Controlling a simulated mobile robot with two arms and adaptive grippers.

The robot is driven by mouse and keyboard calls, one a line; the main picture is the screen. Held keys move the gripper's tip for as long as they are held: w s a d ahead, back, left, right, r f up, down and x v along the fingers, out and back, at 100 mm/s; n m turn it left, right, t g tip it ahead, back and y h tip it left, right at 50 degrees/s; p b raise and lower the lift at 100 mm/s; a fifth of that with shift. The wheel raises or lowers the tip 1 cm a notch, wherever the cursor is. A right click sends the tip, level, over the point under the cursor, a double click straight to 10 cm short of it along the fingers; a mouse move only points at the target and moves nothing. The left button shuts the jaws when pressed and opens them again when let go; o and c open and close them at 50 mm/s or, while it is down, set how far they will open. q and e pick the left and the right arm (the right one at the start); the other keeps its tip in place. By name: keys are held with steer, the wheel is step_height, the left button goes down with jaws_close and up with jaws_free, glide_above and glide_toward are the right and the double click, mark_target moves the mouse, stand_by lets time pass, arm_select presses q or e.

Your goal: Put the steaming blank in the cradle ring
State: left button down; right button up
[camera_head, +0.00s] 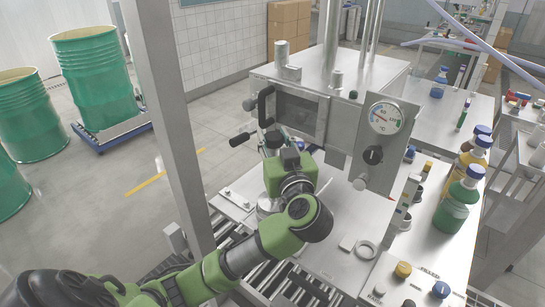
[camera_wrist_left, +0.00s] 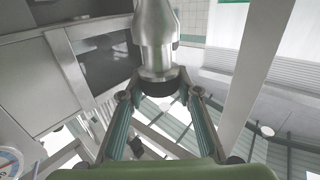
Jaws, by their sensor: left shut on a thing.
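My left gripper (camera_head: 272,142) is at the front of the steel filling machine, beside its black handle. In the left wrist view its two fingers (camera_wrist_left: 158,92) are closed on the dark lower end of a silver metal piece, which I take for the steaming blank (camera_wrist_left: 157,42). In the head view I cannot make out this piece clearly behind the gripper. No steam is visible. A pale metal ring, likely the cradle ring (camera_head: 367,250), lies on the steel table to the right of my arm, apart from the gripper, and looks empty. My right gripper is not in view.
The machine (camera_head: 330,85) carries a dial gauge (camera_head: 384,118) on a plate above the table. Bottles with green and yellow contents (camera_head: 457,205) stand at the right. Rollers (camera_head: 290,285) run along the front. A steel post (camera_head: 165,110) stands left of my arm.

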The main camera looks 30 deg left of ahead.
arm_select(q)
steer(key=w+a+f, duration=0.3)
steer(key=w+f, duration=0.1)
steer(key=f, duration=0.5)
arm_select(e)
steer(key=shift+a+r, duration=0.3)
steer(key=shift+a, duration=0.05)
arm_select(q)
steer(key=shift+p, duration=0.3)
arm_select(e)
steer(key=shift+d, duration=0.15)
arm_select(q)
steer(key=c, duration=1.6)
jaws_free()
steer(key=shift+f, duration=0.1)
steer(key=shift+o, duration=0.5)
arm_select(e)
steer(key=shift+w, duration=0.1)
